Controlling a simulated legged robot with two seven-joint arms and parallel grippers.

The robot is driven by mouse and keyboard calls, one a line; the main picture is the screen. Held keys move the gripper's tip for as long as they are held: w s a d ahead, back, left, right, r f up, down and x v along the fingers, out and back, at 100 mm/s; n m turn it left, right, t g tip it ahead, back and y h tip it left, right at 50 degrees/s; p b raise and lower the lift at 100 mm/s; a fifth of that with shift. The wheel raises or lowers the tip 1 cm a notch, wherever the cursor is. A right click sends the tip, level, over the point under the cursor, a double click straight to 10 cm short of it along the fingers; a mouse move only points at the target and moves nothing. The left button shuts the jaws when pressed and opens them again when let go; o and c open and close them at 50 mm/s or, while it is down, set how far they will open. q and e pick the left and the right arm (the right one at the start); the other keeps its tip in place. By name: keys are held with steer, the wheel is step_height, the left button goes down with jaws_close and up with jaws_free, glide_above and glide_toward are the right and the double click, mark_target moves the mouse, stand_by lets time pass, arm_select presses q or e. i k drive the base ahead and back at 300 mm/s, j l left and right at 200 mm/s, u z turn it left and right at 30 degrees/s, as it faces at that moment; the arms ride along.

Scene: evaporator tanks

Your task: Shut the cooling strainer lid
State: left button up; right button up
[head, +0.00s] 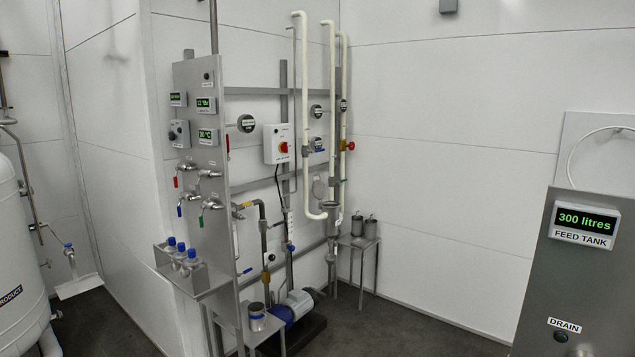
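Neither of my grippers is in view. A small metal cup-shaped fitting (329,207) sits on the pipework at the lower right of the pipe rack. A round grey disc (319,187) stands upright just above and to the left of it. The disc looks like a raised lid beside the open cup, but the parts are small and unlabelled here, so I cannot be sure that this is the cooling strainer.
A steel panel (204,130) with displays and coloured valve handles stands left of the rack. A bottle shelf (198,281) juts out below it. A pump (298,304) is on the floor. A small stand (358,242) holds two metal canisters. The feed tank panel (575,275) is at right.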

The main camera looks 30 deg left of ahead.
mark_target(319, 189)
steer(key=i+j+u, duration=0.2)
steer(key=j, duration=0.15)
steer(key=i+j+u, duration=0.15)
steer(key=j, duration=0.2)
steer(key=i+j+u, duration=0.2)
steer(key=i+j, duration=0.8)
steer(key=i, duration=0.2)
steer(key=i+l+z, duration=0.25)
steer(key=i, duration=0.8)
steer(key=i+z, duration=0.25)
steer(key=i, duration=0.8)
steer(key=i+u, duration=0.3)
steer(key=i, duration=0.25)
steer(key=i+l+u, duration=0.1)
steer(key=i+u, duration=0.15)
steer(key=i, duration=0.25)
steer(key=i+l+u, duration=0.3)
steer(key=i, duration=0.2)
steer(key=i+l+u, duration=0.25)
steer(key=i, duration=0.25)
steer(key=i+j, duration=0.15)
steer(key=i, duration=0.15)
